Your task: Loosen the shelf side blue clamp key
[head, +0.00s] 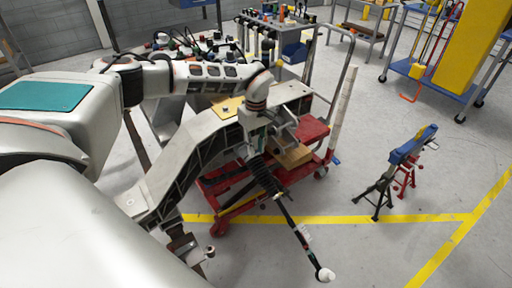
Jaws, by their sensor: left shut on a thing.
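My left arm reaches in from the left and bends down at its wrist over the chassis. My left gripper (286,127) is at the right end of the grey chassis beam (160,180), above the red cart. It is shut on a small part that the fingers mostly hide. I cannot make out a blue clamp key there, so I cannot tell whether that part is the key. A black rod (293,225) with a ribbed boot and a white end slants down from just below the gripper. My right gripper is not in view.
The red cart (215,198) with an upright handle stands under the chassis. Behind it is a cart (265,20) crowded with tools and parts. A blue bar (412,145) rests on stands at the right. Blue shelving (425,75) stands at back right. The floor at front right is clear.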

